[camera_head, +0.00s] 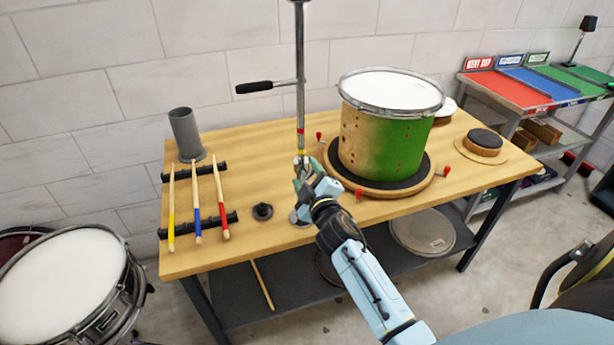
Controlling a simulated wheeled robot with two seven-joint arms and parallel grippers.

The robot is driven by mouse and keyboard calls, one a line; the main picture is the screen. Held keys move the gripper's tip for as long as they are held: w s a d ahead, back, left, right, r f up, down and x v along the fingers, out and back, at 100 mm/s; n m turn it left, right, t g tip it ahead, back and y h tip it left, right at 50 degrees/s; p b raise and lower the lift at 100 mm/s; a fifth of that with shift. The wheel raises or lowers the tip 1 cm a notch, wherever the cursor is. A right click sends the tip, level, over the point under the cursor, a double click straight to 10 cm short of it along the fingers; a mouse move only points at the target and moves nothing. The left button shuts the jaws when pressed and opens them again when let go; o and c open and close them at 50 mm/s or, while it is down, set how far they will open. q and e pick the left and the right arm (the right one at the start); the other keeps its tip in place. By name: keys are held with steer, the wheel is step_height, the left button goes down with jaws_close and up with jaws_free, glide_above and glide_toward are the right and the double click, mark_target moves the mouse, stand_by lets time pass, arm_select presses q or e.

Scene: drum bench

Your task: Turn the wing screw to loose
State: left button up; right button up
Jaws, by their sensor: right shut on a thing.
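A vertical metal post (300,100) stands on the bench, with red and yellow bands low on it. The wing screw sits low on this post, just below the bands; it is small and mostly hidden by my right gripper. My right gripper (302,166) reaches the post from the front right and is shut on the wing screw. The screw's exact angle cannot be made out. My left gripper is not in view.
A side arm with a black handle (254,87) juts left from the post. A green and wood drum (385,140) stands on a round black pad to the right. Several drumsticks (197,205) lie on black racks at left, near a grey cylinder (186,134). A black knob (262,211) is left of my gripper.

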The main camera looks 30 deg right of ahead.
steer(key=shift+n, duration=0.7)
steer(key=o, duration=1)
steer(key=v, duration=1.3)
steer(key=shift+s+b, duration=0.25)
steer(key=shift+b, duration=0.1)
steer(key=shift+f, duration=0.1)
